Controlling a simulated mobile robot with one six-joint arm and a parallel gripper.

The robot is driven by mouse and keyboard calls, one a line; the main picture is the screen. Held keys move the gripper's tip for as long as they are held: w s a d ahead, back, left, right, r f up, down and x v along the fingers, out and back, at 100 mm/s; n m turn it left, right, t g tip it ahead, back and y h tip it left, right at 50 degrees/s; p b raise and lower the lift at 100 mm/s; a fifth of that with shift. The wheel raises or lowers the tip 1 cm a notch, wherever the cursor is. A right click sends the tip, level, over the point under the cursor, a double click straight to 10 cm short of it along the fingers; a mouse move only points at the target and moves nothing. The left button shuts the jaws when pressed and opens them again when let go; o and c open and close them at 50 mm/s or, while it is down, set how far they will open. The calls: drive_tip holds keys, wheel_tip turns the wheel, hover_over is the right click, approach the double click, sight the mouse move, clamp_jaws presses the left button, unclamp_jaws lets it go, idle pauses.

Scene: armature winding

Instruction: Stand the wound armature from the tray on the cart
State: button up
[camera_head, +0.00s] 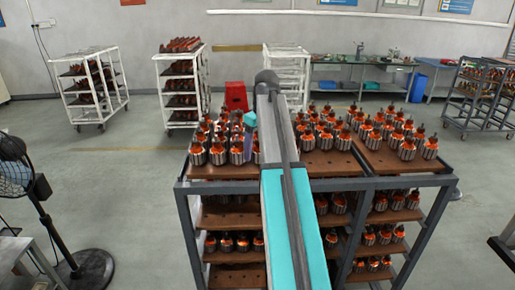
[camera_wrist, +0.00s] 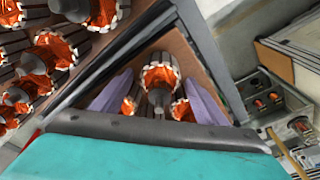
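My gripper (camera_wrist: 160,82) shows two purple fingers spread apart in the wrist view. Between and beyond them is an armature (camera_wrist: 160,74) with orange windings, a pale slotted rim and a grey shaft end. Two more armatures are partly hidden by the fingers. I see no finger pressed on any of them. In the head view my gripper (camera_head: 249,122) is small and bluish, at the right side of the left group of armatures (camera_head: 217,152). The cart (camera_head: 315,185) has a dark metal frame and brown boards. My arm hides its middle, and I cannot single out a separate tray.
More armatures crowd the left of the wrist view (camera_wrist: 50,50), across a dark bar. Lower shelves of the cart hold several more. Bare board shows at the front of the top (camera_head: 330,163). A black fan (camera_head: 88,265) stands at left; white racks (camera_head: 182,85) stand behind.

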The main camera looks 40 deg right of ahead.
idle(0.3)
drive_tip(key=shift+d+r+b, duration=0.1)
drive_tip(key=shift+r+b, duration=0.4)
drive_tip(key=shift+r, duration=0.4)
drive_tip(key=r, duration=0.3)
drive_tip(key=s+r, duration=0.1)
drive_tip(key=r, duration=0.6)
drive_tip(key=shift+s+b, duration=0.3)
drive_tip(key=shift+s, duration=0.05)
drive_tip(key=shift+s+d+r+p, duration=0.1)
drive_tip(key=shift+s+r+p, duration=0.05)
drive_tip(key=shift+r+p, duration=0.85)
drive_tip(key=shift+f, duration=0.25)
